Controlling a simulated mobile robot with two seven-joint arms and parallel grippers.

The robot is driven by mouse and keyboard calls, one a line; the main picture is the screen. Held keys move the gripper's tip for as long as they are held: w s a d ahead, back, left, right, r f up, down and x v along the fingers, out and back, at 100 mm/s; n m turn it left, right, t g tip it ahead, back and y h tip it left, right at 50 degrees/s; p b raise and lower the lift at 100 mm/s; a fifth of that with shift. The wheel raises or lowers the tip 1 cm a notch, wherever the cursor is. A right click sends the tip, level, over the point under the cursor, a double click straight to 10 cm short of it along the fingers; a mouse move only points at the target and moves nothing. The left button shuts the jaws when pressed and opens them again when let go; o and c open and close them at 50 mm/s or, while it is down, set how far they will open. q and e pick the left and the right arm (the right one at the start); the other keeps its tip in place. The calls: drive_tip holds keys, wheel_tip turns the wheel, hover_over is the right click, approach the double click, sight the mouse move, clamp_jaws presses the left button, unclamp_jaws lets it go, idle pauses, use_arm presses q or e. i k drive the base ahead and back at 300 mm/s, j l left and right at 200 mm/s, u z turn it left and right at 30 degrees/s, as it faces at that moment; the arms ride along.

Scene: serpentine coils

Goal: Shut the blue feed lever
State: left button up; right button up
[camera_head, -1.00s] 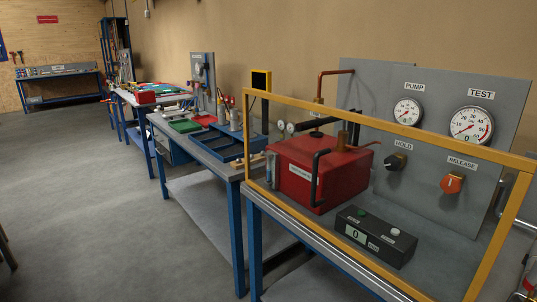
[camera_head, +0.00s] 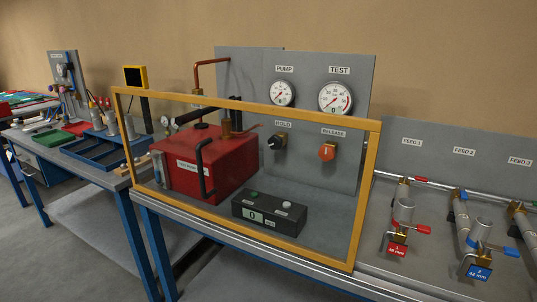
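At the right of the head view, a grey panel carries the label FEED 2 (camera_head: 464,151). Below it a pipe branch (camera_head: 466,226) comes down from a horizontal pipe, with a small blue part (camera_head: 463,196) at its upper valve. Lower down, a blue lever (camera_head: 504,250) sticks out to the right near a blue tag (camera_head: 479,272) marked 2. The picture is too small to tell whether these blue parts stand open or shut. Neither of my grippers is in view.
To the left, the FEED 1 branch (camera_head: 403,212) has red levers; FEED 3 (camera_head: 519,162) is partly cut off at the right edge. A yellow-framed clear guard (camera_head: 376,180) stands before a red tank (camera_head: 215,165) and gauge panel (camera_head: 230,75).

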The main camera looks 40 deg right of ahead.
sight(463, 194)
drive_tip(key=z, duration=2.55)
drive_tip(key=i+l, duration=0.1)
drive_tip(key=l, duration=0.25)
drive_tip(key=i+l, duration=0.1)
drive_tip(key=l, duration=0.25)
